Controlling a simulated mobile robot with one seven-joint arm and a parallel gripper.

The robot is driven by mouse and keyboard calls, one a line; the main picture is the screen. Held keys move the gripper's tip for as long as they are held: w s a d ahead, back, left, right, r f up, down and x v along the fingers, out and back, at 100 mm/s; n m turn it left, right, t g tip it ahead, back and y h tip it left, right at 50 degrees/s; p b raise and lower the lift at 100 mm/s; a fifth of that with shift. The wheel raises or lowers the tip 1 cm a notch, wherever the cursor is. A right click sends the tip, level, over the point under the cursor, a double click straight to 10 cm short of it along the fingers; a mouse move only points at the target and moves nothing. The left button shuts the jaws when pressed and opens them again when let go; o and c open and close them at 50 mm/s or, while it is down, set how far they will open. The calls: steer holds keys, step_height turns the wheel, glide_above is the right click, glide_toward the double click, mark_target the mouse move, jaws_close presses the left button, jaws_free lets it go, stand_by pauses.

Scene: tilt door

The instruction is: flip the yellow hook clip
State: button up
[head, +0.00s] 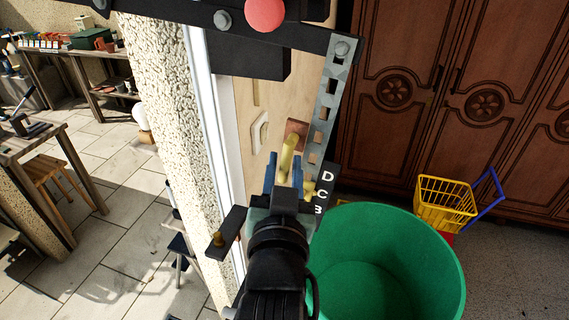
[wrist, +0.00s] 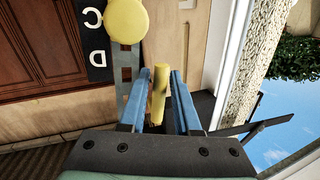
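The yellow hook clip (head: 288,152) appears as a yellow bar sticking out from a brown plate on the pale door panel. It also shows in the wrist view (wrist: 159,85), between the two blue fingers. My gripper (head: 284,165) reaches up to the panel with its fingers on either side of the bar. In the wrist view my gripper (wrist: 162,76) is open, with a narrow gap on each side of the bar. The fingers hide part of the bar and its base in the head view.
A perforated metal strip (head: 324,100) and a black plate lettered D, C, B (head: 325,185) are close on the right. A yellow round knob (wrist: 127,20) is near the fingers. A dark latch (head: 226,232) juts out left; a green bin (head: 400,250) stands below right.

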jaws_close()
steer(key=shift+a+f+m+b, duration=0.15)
steer(key=shift+m+b, duration=0.15)
steer(key=shift+b, duration=0.25)
steer(key=shift+w+a+r+m+t+h+b, duration=0.15)
steer(key=shift+a+r+m+t+h+b, duration=0.45)
steer(key=shift+m+b, duration=2.65)
steer(key=shift+w+a+r+m+t+h+b, duration=0.3)
steer(key=shift+r+m+h+b, duration=0.5)
steer(key=shift+m+b, duration=2.45)
steer(key=shift+w+a+r+m+t+h+b, duration=0.15)
steer(key=shift+a+r+m+h+b, duration=0.6)
steer(key=shift+m+b, duration=2.45)
steer(key=shift+s+d+n+h+b, duration=0.15)
steer(key=shift+n+h+b, duration=0.1)
steer(key=shift+n+b, duration=0.5)
